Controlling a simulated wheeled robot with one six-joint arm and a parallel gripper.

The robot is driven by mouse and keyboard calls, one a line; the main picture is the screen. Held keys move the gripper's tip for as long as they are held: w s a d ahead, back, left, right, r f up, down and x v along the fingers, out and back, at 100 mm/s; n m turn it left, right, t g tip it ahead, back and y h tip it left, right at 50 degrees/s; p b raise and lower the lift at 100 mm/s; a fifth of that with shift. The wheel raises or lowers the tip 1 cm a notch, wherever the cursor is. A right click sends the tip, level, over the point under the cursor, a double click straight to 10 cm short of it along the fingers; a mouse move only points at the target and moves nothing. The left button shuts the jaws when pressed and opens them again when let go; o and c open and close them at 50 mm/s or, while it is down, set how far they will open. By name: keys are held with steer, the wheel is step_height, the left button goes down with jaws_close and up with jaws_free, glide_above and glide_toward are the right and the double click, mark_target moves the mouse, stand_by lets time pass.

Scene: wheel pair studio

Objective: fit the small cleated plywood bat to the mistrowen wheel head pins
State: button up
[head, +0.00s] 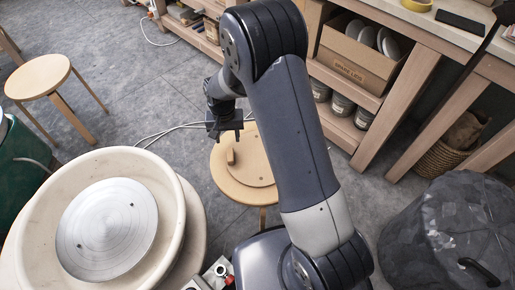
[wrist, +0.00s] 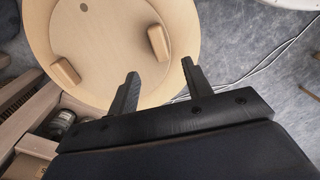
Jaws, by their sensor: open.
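The plywood bat (head: 258,165) lies flat on a round wooden stool (head: 226,182) right of the wheel. In the wrist view the bat (wrist: 108,40) shows two raised wooden cleats, one near cleat (wrist: 158,43) and one at left (wrist: 65,72), and a dark hole (wrist: 83,7). The silver wheel head (head: 107,228) sits inside the cream splash pan (head: 172,205), with two small dark spots near its rim, seemingly the pins. My gripper (wrist: 160,82) is open and empty, its fingers apart near the near cleat. In the head view my gripper (head: 226,130) hangs over the stool's far side.
Another wooden stool (head: 38,76) stands at upper left. Shelves with a cardboard box (head: 357,55) and jars (head: 342,105) line the upper right. Cables (head: 180,128) cross the grey floor.

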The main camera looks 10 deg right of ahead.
mark_target(230, 154)
steer(key=f+b, duration=0.1)
steer(key=f, duration=0.4)
steer(key=f+b, duration=0.1)
steer(key=f, duration=0.4)
steer(key=shift+s, duration=0.2)
steer(key=shift+r, duration=0.1)
steer(key=shift+c, duration=0.2)
jaws_close()
